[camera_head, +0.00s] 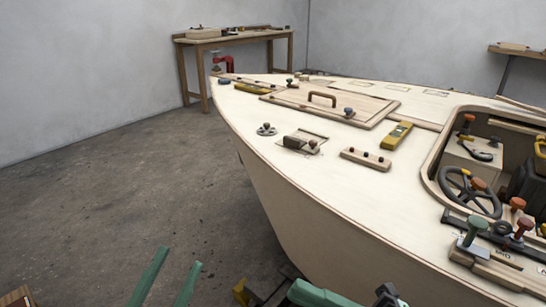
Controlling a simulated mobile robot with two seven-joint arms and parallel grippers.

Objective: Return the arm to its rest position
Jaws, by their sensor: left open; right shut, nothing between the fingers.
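My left gripper (181,257) shows at the bottom left as two long green fingers. They are apart, with nothing between them, over the bare floor left of the hull. My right gripper (308,292) shows at the bottom centre as a green shape cut off by the picture's edge, beside the lower hull side. It looks shut and I see nothing held in it. Most of both arms is out of view.
The plywood hull (310,205) fills the right side. Its deck carries a hatch with a brown handle (322,96), a yellow level (397,135), a steering wheel (468,192) and several clamps. A workbench (235,38) stands behind.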

